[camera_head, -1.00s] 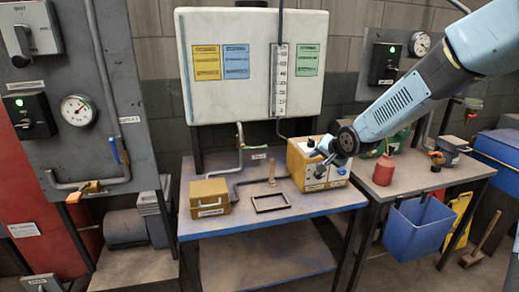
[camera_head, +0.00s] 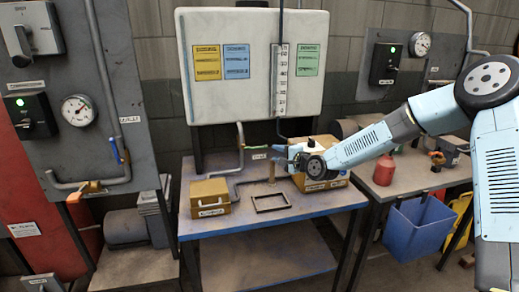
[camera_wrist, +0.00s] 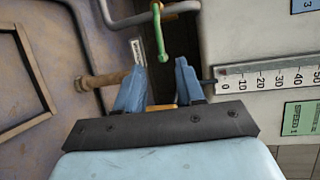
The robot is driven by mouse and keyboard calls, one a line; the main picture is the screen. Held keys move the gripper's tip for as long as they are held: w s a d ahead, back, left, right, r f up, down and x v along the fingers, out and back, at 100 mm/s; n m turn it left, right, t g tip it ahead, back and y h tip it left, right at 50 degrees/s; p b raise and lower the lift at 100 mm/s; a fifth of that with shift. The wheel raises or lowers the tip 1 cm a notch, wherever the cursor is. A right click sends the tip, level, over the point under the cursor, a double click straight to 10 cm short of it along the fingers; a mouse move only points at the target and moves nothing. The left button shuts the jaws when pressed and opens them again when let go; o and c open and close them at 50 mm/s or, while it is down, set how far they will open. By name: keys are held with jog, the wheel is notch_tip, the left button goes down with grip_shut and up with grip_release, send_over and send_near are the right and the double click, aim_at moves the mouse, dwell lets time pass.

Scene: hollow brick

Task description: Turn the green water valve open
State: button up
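The green water valve handle (camera_head: 258,147) sits on the thin grey pipe (camera_head: 240,137) below the white tank. It lies level, sticking out to the right in the head view. In the wrist view the green handle (camera_wrist: 162,38) is ahead of my gripper (camera_wrist: 160,76), its free end in line with the gap between the blue fingers. My gripper is open and empty; the handle looks just beyond the fingertips, and I see no contact. In the head view my gripper (camera_head: 282,156) is to the right of the handle, pointing left.
The white tank (camera_head: 230,100) with a scale (camera_head: 279,82) is behind. A wooden peg (camera_head: 272,172) stands on the table, close to one finger in the wrist view. A yellow toolbox (camera_head: 210,198), a black frame (camera_head: 272,202) and a yellow box (camera_head: 325,182) are also there.

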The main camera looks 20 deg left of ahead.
aim_at(258, 147)
jog(key=x, duration=1.3)
jog(key=shift+c, duration=0.2)
grip_shut()
jog(key=shift+d+f, duration=0.15)
